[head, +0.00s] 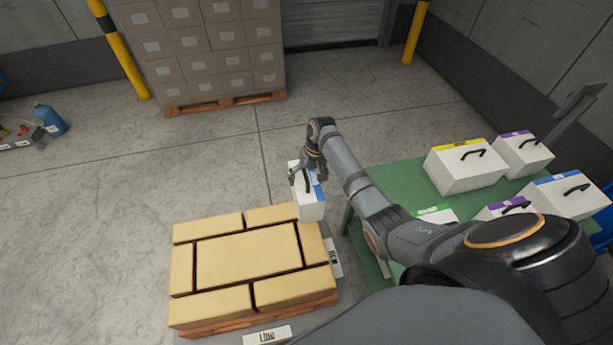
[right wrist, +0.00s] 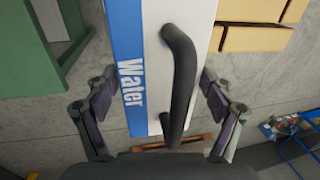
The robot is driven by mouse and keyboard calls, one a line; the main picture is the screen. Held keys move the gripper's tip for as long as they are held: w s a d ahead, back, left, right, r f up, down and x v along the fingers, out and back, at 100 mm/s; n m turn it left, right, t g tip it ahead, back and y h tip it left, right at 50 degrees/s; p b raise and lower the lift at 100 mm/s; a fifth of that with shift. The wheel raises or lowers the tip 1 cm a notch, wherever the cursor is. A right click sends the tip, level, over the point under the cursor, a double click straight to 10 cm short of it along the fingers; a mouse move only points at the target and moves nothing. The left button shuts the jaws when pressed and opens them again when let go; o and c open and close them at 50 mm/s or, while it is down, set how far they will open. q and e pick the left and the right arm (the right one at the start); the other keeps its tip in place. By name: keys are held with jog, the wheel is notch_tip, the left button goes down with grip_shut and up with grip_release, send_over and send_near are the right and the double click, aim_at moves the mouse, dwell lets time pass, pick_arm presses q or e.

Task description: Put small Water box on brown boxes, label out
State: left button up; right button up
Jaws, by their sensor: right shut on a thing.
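The small Water box (head: 308,202) is white with a blue stripe on top. In the right wrist view the Water box (right wrist: 205,20) shows the word "Water" on the blue stripe and a black handle. My right gripper (head: 307,172) is shut on the Water box and holds it in the air by the far right corner of the brown boxes. In the right wrist view its fingers (right wrist: 158,95) lie on both sides of the handle. The brown boxes (head: 248,258) form a flat layer on a wooden pallet. My left gripper is not in view.
A green table (head: 402,178) at right carries several white boxes with yellow, purple, blue and green stripes, such as the yellow-striped box (head: 465,165). A tall carton stack (head: 205,50) stands at the back. A "Line" sign (head: 267,335) lies before the pallet.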

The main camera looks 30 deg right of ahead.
jog(key=shift+s+f+b, duration=0.15)
jog(key=shift+f+b, duration=3)
jog(key=shift+f, duration=3.1)
jog(key=o, duration=1.6)
jog(key=shift+o, duration=0.5)
jog(key=shift+s, duration=0.1)
jog(key=r, duration=0.4)
jog(key=d+r, duration=0.1)
jog(key=r, duration=0.3)
jog(key=d+r, duration=0.1)
jog(key=r, duration=0.2)
jog(key=shift+s+r, duration=0.25)
jog(key=shift+r, duration=0.15)
jog(key=shift+f, duration=0.1)
